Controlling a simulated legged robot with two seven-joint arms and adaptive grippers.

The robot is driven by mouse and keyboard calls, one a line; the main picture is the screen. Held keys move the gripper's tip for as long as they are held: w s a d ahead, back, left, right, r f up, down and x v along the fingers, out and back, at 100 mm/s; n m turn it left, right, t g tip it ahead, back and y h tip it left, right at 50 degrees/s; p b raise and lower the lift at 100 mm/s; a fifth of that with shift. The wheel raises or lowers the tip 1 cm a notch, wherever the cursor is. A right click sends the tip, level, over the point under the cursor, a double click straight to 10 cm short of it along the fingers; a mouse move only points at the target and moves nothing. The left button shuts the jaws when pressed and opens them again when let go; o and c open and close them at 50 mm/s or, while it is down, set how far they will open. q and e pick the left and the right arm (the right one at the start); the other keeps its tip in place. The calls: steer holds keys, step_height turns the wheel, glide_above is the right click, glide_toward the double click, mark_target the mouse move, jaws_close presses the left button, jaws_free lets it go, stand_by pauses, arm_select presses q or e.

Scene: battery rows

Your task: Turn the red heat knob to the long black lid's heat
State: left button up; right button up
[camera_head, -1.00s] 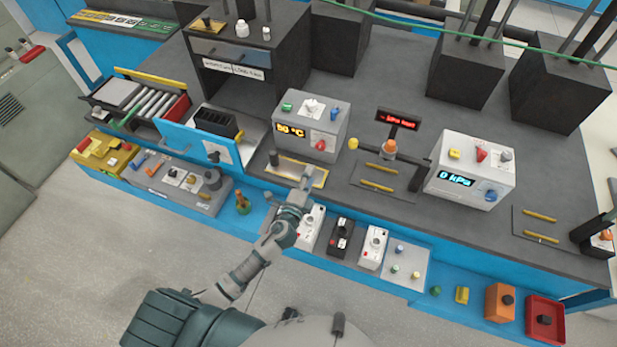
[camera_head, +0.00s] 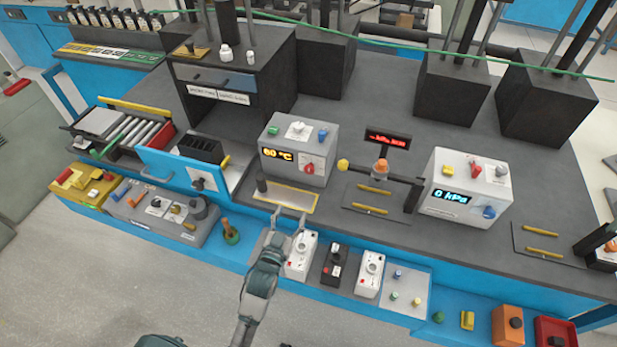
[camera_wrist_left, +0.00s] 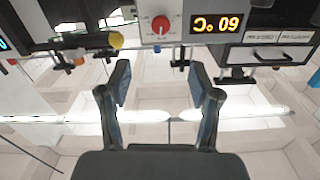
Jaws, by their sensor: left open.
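The red heat knob (camera_head: 309,169) is on the front of a light grey box (camera_head: 292,131), below and right of a yellow display (camera_head: 277,154) reading 60 °C. In the left wrist view the knob (camera_wrist_left: 160,24) and the upside-down display (camera_wrist_left: 215,23) show beyond my fingers. My left gripper (camera_head: 287,219) is open and empty, in front of the box and apart from the knob. A row of dark-topped items (camera_head: 115,18) stands at the back left above a label strip (camera_head: 107,50); I cannot tell which is the long black lid or read its heat. My right gripper is out of view.
A gold-edged plate (camera_head: 286,198) with a dark post lies between my gripper and the box. Small white (camera_head: 301,256) and black (camera_head: 335,264) control boxes line the front ledge. A 0 kPa box (camera_head: 464,188) stands right.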

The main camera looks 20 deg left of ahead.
mark_target(308, 172)
arm_select(q)
steer(key=w, duration=1.6)
steer(key=shift+w+d, duration=0.2)
steer(key=shift+w, duration=0.4)
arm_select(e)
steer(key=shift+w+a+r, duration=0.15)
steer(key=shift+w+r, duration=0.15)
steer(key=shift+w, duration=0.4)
arm_select(q)
steer(key=c, duration=1.1)
steer(key=shift+r+n, duration=0.15)
steer(key=shift+n, duration=0.25)
steer(key=shift+p, duration=0.35)
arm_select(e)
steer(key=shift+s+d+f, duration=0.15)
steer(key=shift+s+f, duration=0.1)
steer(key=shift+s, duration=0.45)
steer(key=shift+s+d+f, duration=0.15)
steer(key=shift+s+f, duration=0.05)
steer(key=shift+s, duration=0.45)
